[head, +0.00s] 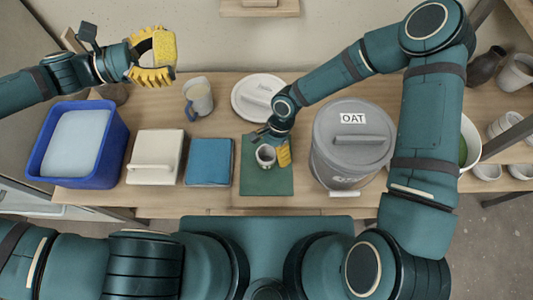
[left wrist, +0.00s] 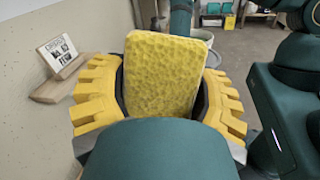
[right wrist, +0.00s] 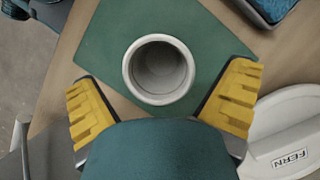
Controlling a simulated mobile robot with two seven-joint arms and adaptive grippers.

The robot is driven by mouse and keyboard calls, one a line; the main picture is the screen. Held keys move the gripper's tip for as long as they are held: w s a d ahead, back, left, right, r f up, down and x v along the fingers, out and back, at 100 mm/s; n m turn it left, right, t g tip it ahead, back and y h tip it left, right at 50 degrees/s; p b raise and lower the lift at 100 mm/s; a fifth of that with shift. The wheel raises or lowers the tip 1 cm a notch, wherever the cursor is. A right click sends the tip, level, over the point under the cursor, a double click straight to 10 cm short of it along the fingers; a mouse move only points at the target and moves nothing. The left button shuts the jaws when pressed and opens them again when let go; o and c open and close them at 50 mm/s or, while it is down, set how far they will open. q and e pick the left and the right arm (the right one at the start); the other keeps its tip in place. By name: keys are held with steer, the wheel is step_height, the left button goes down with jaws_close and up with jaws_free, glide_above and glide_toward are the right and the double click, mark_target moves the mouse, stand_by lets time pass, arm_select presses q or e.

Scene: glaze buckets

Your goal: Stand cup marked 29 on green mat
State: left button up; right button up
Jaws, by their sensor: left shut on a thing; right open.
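A small light grey cup (head: 265,156) stands upright on the green mat (head: 268,184). In the right wrist view the cup (right wrist: 159,69) shows from above, empty, with the mat (right wrist: 105,38) under it. No number on the cup is readable. My right gripper (head: 271,150) is open, with its yellow fingers on either side of the cup; gaps show between the fingers and the cup in the right wrist view. My left gripper (head: 153,57) is raised at the upper left, shut on a yellow sponge (left wrist: 165,75), away from the mat.
A grey bucket labelled OAT (head: 340,165) stands right of the mat, near my right arm. A round white lid (head: 250,100) lies behind the mat. A blue tile-like block (head: 209,162), a white lidded box (head: 155,150), a blue tub (head: 110,150) and a jug (head: 200,98) stand left.

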arm_select(q)
step_height(320, 180, up, 2)
steer(key=shift+r+p, duration=0.1)
steer(key=shift+p, duration=0.75)
arm_select(e)
steer(key=v, duration=0.9)
steer(key=shift+r, duration=0.3)
